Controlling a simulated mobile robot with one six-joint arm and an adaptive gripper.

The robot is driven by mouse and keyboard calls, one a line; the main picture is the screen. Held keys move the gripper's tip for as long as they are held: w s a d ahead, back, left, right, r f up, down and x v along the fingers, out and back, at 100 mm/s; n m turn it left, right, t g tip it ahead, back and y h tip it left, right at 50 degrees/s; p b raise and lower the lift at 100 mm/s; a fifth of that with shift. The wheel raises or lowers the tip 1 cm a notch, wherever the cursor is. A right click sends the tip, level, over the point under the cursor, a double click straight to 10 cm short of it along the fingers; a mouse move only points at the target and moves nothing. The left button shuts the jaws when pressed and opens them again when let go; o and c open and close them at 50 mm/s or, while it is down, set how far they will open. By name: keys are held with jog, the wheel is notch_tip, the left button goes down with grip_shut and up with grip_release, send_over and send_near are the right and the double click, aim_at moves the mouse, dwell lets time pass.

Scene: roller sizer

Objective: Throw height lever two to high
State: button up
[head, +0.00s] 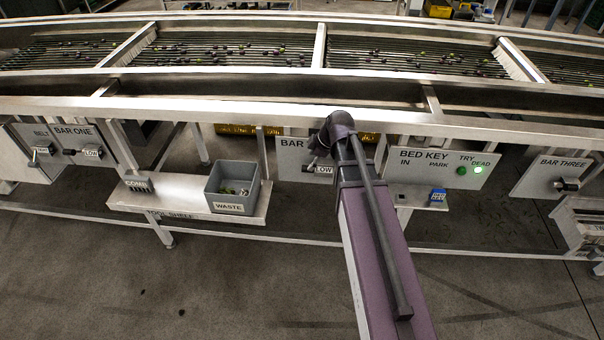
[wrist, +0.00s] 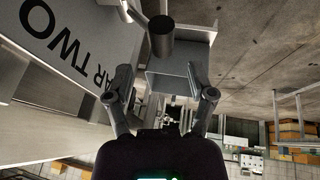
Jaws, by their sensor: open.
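The bar two panel (head: 290,160) is mid-frame in the head view, partly covered by my arm. Its label plate (head: 323,169) reads LOW. A dark bit of the lever (head: 312,163) shows beside the plate. In the wrist view the panel (wrist: 75,35) is upside down at left, and a dark round lever handle (wrist: 160,36) stands ahead of my gripper (wrist: 158,82). The two fingers are spread with nothing held. The handle appears in line with the gap, beyond the fingertips; I cannot tell whether they touch. My wrist hides the gripper in the head view.
A grey waste bin (head: 234,187) stands on the tool shelf (head: 180,196) to the left. The bed key panel (head: 436,166), with a lit green lamp, is to the right. The machine's long rail (head: 220,108) runs above the panels. Open floor lies in front.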

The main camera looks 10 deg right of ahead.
aim_at(306, 166)
jog(key=shift+b+x, duration=2.5)
jog(key=shift+x, duration=0.6)
grip_shut()
jog(key=shift+a, duration=0.2)
jog(key=shift+d, duration=0.1)
